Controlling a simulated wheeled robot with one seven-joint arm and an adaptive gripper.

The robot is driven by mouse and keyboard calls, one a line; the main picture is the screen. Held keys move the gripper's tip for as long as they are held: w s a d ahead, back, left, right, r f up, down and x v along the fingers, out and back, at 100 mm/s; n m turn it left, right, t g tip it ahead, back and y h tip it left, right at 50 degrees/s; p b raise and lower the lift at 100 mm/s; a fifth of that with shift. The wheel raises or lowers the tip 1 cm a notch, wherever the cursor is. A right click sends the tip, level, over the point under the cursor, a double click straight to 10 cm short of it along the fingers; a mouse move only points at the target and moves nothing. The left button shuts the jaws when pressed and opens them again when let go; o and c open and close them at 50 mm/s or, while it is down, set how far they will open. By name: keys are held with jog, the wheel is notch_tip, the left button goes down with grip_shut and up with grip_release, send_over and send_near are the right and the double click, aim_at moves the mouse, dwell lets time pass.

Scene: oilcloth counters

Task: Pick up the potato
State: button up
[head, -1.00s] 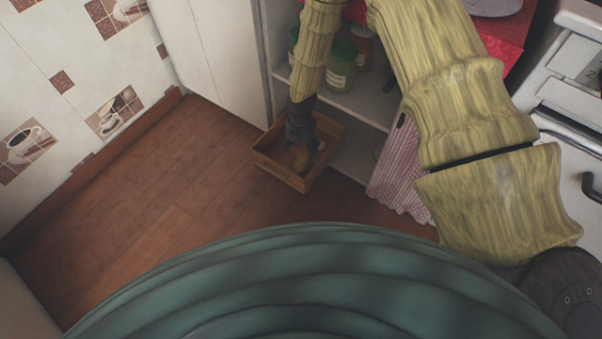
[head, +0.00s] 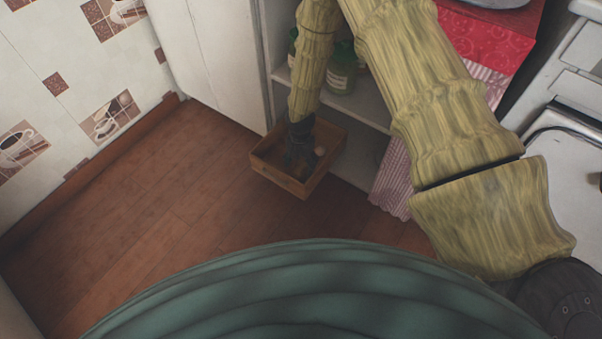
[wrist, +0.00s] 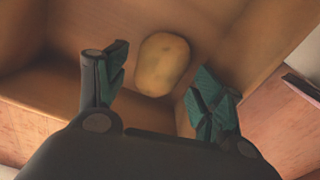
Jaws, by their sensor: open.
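The potato (wrist: 162,64) is yellow-brown with a few dark spots. It lies on the bottom of a wooden box (wrist: 42,128), seen in the wrist view just ahead of my fingertips. My gripper (wrist: 160,90) is open and empty, its two green-padded fingers spread to the left and right of the potato's near end. In the head view my gripper (head: 301,158) reaches down into the box (head: 283,183).
The box stands on the brown wooden floor (head: 150,210) before an open white shelf (head: 352,107) holding green jars (head: 341,72). A striped cloth (head: 392,185) hangs right of the box. Floor to the left is clear.

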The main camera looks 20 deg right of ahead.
aim_at(301, 168)
jog(key=f+b, duration=0.1)
jog(key=f, duration=0.1)
jog(key=f+b, duration=0.1)
jog(key=f, duration=0.1)
jog(key=shift+s, duration=0.2)
jog(key=shift+r, duration=0.1)
jog(key=c, duration=0.8)
jog(key=shift+r, duration=0.15)
jog(key=shift+c, duration=0.2)
